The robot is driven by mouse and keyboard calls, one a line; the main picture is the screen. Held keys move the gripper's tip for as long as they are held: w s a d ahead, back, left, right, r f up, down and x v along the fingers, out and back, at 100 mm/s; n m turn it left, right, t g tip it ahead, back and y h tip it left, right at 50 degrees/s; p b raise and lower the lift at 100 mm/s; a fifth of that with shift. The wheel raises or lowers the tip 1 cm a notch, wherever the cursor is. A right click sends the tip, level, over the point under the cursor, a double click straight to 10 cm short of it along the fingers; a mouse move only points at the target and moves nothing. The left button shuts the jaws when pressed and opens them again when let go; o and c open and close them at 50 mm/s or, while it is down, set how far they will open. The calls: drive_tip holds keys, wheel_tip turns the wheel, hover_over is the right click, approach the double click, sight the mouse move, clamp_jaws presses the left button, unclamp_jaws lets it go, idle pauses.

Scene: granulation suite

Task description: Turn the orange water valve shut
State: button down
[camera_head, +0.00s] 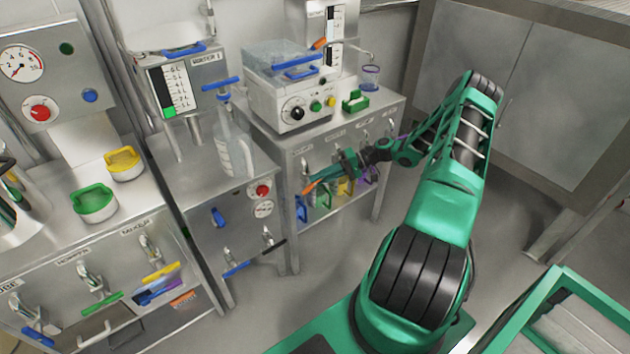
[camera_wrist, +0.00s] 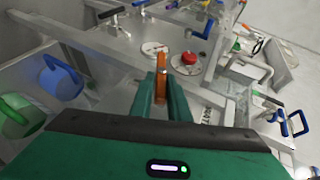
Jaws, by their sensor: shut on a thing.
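My gripper (camera_head: 311,186) is at the front of the right cabinet, below the row of labels. It is shut on a slim orange bar (camera_head: 308,188). In the wrist view the orange bar (camera_wrist: 160,64) stands upright between the two green fingers of my gripper (camera_wrist: 162,97). The fingers hide its lower part, so I cannot tell what it is fixed to. Another orange handle (camera_head: 320,43) is on the upper water unit, beside its level gauge and away from my gripper.
A middle cabinet (camera_head: 228,193) has a red knob (camera_head: 263,190) and taps with blue and black handles. A white machine (camera_head: 290,98) and a purple cup (camera_head: 371,76) stand above my gripper. Blue, yellow and purple parts are close beside it.

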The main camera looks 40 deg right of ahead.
drive_tip(key=shift+d+f+y, duration=0.15)
drive_tip(key=shift+f+y, duration=0.1)
drive_tip(key=shift+y, duration=0.25)
drive_tip(key=shift+m+y, duration=0.3)
drive_tip(key=c, duration=1.7)
unclamp_jaws()
drive_tip(key=shift+f, duration=0.1)
drive_tip(key=shift+c, duration=0.2)
drive_tip(key=shift+o, duration=0.3)
drive_tip(key=v, duration=1)
drive_tip(key=shift+s+d, duration=0.2)
drive_tip(key=shift+d, duration=0.15)
